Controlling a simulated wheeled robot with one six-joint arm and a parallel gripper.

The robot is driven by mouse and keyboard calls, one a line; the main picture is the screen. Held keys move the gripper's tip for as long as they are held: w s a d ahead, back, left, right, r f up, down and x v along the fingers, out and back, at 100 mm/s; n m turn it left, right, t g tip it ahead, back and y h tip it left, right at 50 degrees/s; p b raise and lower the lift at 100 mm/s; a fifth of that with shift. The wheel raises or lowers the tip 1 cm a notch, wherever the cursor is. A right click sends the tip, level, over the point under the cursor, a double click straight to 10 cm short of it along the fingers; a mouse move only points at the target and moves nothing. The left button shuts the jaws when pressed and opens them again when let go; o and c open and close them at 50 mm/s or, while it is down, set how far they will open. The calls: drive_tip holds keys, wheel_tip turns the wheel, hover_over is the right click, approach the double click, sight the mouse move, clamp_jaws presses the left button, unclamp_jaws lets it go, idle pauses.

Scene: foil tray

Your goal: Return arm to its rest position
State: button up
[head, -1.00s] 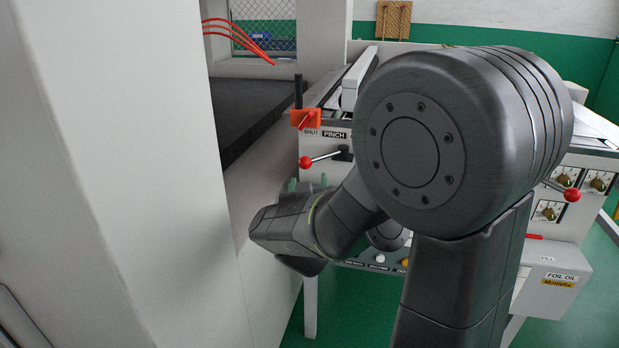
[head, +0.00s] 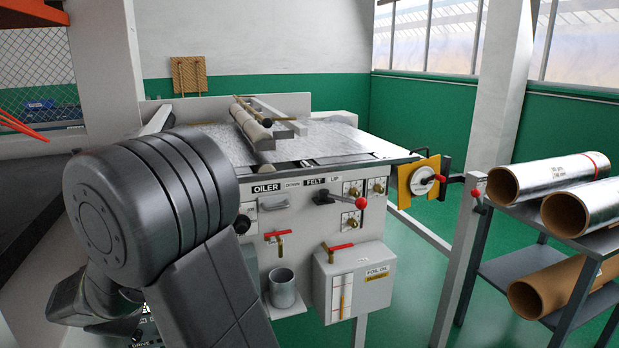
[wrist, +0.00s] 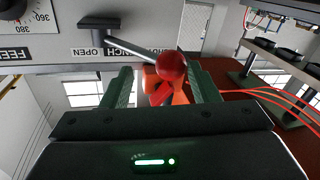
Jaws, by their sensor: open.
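In the wrist view my gripper (wrist: 162,76) is open, with a green finger on each side of an empty gap. A red ball knob (wrist: 171,66) on a grey lever (wrist: 130,43) shows in line with the gap, near the fingertips, and I see no grip on it. An orange part (wrist: 180,88) shows behind the knob. In the head view my folded arm fills the lower left, and my gripper's fingers are hidden there.
The oiler machine (head: 262,215) stands right beside my arm, with red-handled levers (head: 361,202) and a metal cup (head: 282,288) on its front. A rack (head: 520,278) with several rolls (head: 550,178) is at the right. Green floor (head: 420,275) lies open between machine and rack.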

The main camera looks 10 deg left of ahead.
drive_tip(key=shift+x, duration=1.25)
drive_tip(key=shift+w+d, duration=0.1)
